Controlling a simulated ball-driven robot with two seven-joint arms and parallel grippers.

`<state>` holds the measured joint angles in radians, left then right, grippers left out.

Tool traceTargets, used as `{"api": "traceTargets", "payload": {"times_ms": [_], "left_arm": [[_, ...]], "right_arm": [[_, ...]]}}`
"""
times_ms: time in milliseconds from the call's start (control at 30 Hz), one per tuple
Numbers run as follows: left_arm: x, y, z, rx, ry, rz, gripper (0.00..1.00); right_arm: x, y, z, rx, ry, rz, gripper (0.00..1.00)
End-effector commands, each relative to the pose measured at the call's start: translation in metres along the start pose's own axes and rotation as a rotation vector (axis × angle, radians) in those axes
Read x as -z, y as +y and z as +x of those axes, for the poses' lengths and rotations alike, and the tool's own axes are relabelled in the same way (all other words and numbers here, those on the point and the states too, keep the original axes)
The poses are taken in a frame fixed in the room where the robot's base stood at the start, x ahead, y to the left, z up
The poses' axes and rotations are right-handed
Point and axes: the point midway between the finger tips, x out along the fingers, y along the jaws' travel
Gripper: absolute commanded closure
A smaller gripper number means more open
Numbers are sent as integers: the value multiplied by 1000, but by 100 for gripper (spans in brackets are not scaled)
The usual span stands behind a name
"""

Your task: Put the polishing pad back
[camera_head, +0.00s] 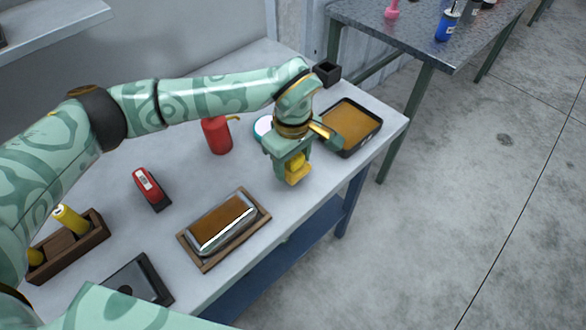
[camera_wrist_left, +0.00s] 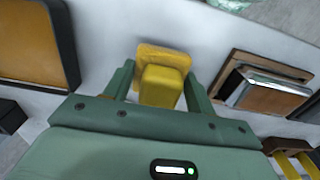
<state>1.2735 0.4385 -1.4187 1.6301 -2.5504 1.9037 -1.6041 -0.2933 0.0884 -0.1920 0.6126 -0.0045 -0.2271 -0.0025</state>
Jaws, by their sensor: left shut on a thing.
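The polishing pad (camera_head: 298,175) has a yellow block-shaped handle on a flatter tan-yellow base. My left gripper (camera_head: 291,161) is shut on it and holds it over the pale bench, left of and nearer than the black tray. In the left wrist view the pad (camera_wrist_left: 163,84) sits between the two green fingers of my left gripper (camera_wrist_left: 160,90), with its base pointing away from the palm. Whether the base touches the bench I cannot tell. My right gripper is not in view.
A black tray (camera_head: 377,134) with a tan-orange surface stands at the bench's far right. A muffler (camera_head: 222,231) lies in a wooden tray (camera_head: 206,263). A red bottle (camera_head: 217,138), a red-and-black item (camera_head: 150,187) and a wooden holder (camera_head: 84,246) with yellow items stand left.

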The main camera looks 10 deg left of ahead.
Motion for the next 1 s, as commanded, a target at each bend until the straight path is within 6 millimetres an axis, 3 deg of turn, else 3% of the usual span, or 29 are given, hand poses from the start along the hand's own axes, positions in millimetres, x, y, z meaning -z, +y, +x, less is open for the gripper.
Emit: {"api": "traceTargets", "payload": {"times_ms": [167,267,533,567,600,867,1000], "left_arm": [[-1,-1,30,4,-3,0,63],[0,0,30,1,0,0,62],[0,-1,32,0,2,1,63],[0,-1,31,0,2,0,36],[0,-1,31,0,2,0,25],[0,-1,30,0,1,0,23],[0,0,20,-2,3,0,23]], "right_arm": [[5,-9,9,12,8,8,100],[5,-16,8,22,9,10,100],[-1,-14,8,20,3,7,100],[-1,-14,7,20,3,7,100],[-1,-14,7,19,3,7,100],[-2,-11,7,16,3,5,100],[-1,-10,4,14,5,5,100]]}}
